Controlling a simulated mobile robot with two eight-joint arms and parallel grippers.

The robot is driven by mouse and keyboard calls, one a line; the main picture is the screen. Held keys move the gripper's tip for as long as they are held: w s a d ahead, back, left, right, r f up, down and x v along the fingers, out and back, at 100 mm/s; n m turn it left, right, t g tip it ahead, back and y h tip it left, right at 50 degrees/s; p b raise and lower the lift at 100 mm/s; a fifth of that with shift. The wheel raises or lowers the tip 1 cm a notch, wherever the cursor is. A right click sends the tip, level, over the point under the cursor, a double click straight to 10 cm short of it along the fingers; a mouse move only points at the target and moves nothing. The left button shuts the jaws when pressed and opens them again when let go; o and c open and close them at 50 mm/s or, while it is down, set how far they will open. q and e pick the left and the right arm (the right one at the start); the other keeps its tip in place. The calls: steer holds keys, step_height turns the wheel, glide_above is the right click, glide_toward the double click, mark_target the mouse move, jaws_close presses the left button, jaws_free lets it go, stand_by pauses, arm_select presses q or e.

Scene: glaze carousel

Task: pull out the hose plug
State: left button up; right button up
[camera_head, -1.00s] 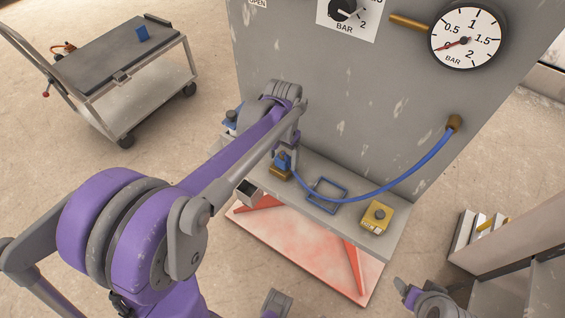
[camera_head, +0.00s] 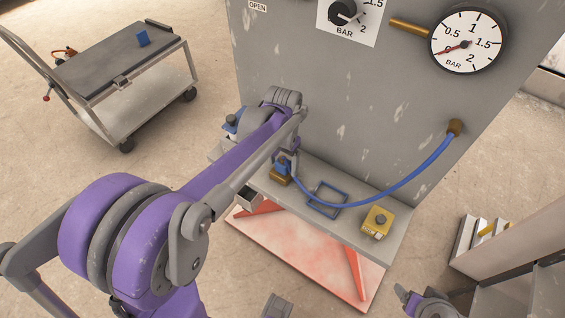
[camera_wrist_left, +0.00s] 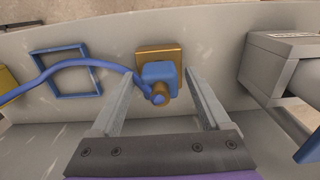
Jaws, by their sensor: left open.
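The hose plug (camera_wrist_left: 160,73) is a blue block with a brass front. In the left wrist view it sits in a brass socket (camera_wrist_left: 146,53) on the grey ledge, with the blue hose (camera_wrist_left: 75,64) running off to the left. My left gripper (camera_wrist_left: 164,100) is open, its two fingers apart on either side of the plug, with gaps showing. In the head view the plug (camera_head: 282,164) is partly hidden by my left arm, and the hose (camera_head: 392,190) curves up to a brass fitting on the panel. My right gripper (camera_head: 404,293) is at the bottom right, its jaws unclear.
A blue frame (camera_head: 327,199) and a yellow box with a dark knob (camera_head: 377,222) are on the ledge (camera_head: 395,240). A pressure gauge (camera_head: 468,40) is on the panel (camera_head: 330,90).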

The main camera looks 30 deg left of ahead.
mark_target(283, 158)
arm_select(q)
jaws_close()
stand_by(0.5)
steer(key=shift+r, duration=0.2)
steer(key=shift+r+p, duration=2.05)
steer(key=shift+r, duration=0.8)
